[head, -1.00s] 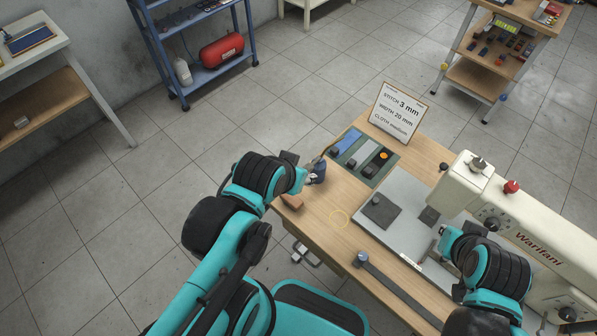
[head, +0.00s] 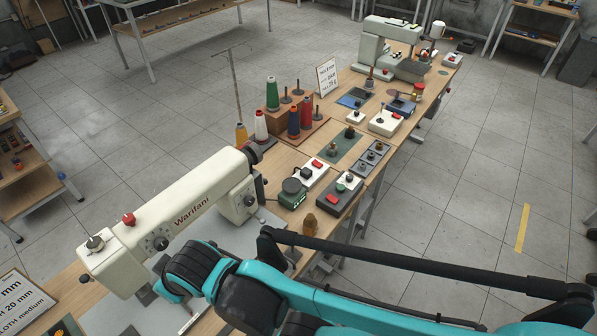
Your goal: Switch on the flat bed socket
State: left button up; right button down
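The cream flat bed sewing machine (head: 185,222) marked Warifani stands at the left on the wooden table. Beyond its right end are a white box with red switches (head: 311,173) and a dark grey box with a red switch and a green part (head: 340,192). I cannot tell which of them is the flat bed socket, nor its switch state. My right arm reaches in from the right, its wrist over the front of the machine's grey bed. The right gripper's fingers are hidden or do not show. My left gripper is out of the picture.
Thread cones (head: 272,95) stand behind on a wooden stand. Another white switch box (head: 385,122) and a second machine (head: 395,48) are farther back. Open floor (head: 470,160) lies to the right.

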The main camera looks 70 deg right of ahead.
aim_at(315, 162)
jog(key=z, duration=2.4)
jog(key=i+l+u, duration=0.1)
jog(key=u, duration=0.3)
jog(key=i+l+u, duration=0.15)
jog(key=u, duration=0.25)
jog(key=i+l+u, duration=0.15)
jog(key=u, duration=0.25)
